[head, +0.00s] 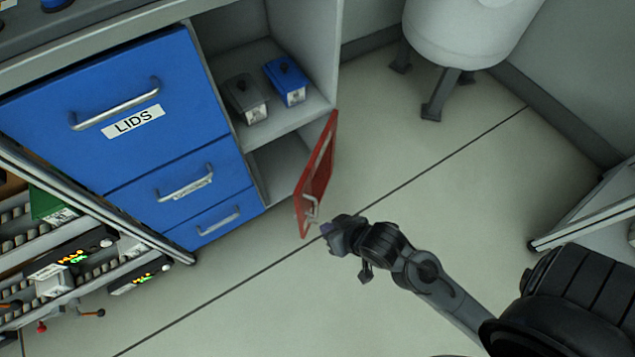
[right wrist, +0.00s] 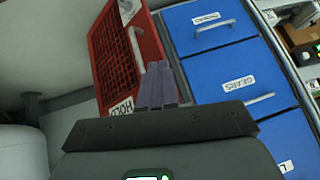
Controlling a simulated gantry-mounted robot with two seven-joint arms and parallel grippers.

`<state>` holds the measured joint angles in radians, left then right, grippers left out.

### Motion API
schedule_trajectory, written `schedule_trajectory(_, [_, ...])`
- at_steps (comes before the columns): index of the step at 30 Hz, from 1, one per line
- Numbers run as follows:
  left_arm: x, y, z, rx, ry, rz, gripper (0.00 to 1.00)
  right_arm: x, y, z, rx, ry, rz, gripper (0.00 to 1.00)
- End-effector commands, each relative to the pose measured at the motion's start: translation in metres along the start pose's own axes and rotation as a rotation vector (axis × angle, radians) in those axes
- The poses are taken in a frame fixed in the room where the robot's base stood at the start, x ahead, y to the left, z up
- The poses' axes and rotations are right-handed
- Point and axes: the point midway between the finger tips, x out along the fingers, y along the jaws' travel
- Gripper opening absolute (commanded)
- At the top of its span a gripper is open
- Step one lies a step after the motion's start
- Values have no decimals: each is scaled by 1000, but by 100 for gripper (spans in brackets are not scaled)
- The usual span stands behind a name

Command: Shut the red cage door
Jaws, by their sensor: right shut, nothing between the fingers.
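The red cage door (head: 317,178) stands open at the lower right compartment of the blue-drawer cabinet, swung out over the floor. It has a pale handle (head: 312,209) near its free edge. In the right wrist view the door (right wrist: 113,57) shows a dark mesh panel and a label reading HOLD. My right gripper (head: 330,238) is beside the door's free lower edge. Its fingers (right wrist: 157,88) are shut with nothing between them, and overlap the door in the wrist view; I cannot tell whether they touch it. My left gripper is not in view.
Blue drawers (head: 130,118) fill the cabinet left of the door. A grey box (head: 246,98) and a blue box (head: 287,80) sit on the shelf above. A white tank (head: 470,30) on legs stands behind. The floor right of the door is clear.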

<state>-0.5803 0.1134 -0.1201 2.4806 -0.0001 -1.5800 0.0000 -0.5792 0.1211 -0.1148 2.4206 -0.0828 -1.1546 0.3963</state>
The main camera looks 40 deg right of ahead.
Motion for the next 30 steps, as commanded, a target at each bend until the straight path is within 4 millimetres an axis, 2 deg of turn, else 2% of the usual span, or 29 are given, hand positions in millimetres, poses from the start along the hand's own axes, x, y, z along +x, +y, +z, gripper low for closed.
schedule_trajectory(3, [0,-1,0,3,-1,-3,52,28,-9,-9,127,137,-106,0])
schedule_trajectory(6, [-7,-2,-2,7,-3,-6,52,43,-17,-15,240,228,-230,0])
schedule_trajectory(10, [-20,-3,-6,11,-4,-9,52,54,-20,-14,395,296,-417,0])
schedule_trajectory(14, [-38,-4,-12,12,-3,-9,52,52,-14,-8,568,314,-621,0])
schedule_trajectory(17, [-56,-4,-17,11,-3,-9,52,41,1,-2,714,304,-774,0])
schedule_trajectory(20, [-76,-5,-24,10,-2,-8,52,24,24,4,858,285,-905,0])
schedule_trajectory(22, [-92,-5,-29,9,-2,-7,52,9,47,5,950,276,-972,0])
schedule_trajectory(24, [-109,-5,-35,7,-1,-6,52,-5,72,6,1013,277,-1003,0])
schedule_trajectory(27, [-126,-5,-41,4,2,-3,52,-12,100,8,1043,274,-970,0])
schedule_trajectory(30, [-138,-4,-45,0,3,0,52,-18,116,0,1044,282,-938,0])
